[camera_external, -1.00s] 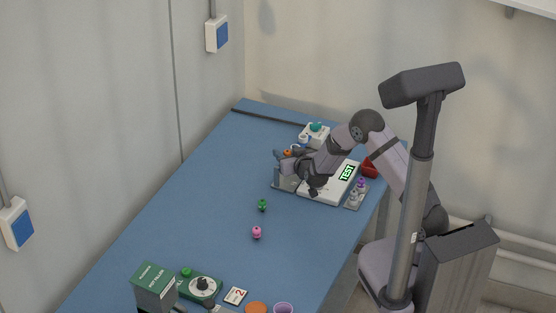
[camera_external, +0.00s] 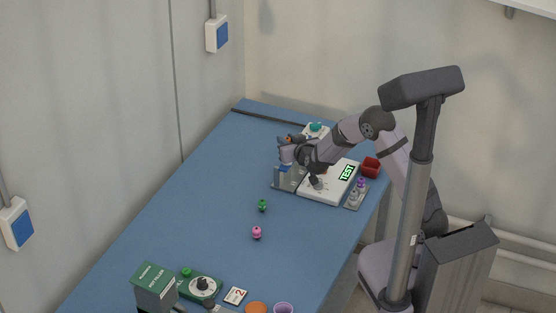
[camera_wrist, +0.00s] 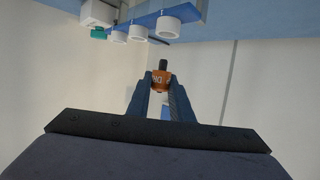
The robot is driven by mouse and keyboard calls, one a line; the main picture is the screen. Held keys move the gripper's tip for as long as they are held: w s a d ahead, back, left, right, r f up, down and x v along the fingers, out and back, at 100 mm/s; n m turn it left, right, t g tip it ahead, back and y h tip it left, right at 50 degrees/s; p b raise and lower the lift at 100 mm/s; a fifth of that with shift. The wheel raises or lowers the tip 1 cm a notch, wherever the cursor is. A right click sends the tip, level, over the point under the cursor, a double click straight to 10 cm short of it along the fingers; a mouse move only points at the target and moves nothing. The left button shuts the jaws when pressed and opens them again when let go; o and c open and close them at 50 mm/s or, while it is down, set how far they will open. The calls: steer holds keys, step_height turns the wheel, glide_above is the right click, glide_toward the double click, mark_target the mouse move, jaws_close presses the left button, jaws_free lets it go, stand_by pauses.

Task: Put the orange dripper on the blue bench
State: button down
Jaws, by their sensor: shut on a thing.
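My gripper (camera_wrist: 161,88) is shut on the orange dripper (camera_wrist: 161,76), which shows between the fingertips in the wrist view with its dark end pointing away. In the external view the orange dripper (camera_external: 289,139) is a small orange patch at the gripper (camera_external: 287,143), mostly hidden by the fingers. It is held up over the grey stand at the far part of the blue bench (camera_external: 210,215). A green dripper (camera_external: 263,205) and a pink dripper (camera_external: 256,232) stand on the bench, apart from each other.
A white TEST board (camera_external: 322,190), a grey rack (camera_external: 353,202) with purple pieces and a red bin (camera_external: 371,167) are on the right. A grey stand (camera_external: 283,180) is below my gripper. A green box (camera_external: 155,287) and timer (camera_external: 201,287) are in front. The bench's middle left is clear.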

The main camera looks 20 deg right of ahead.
steer(key=shift+r, duration=2.55)
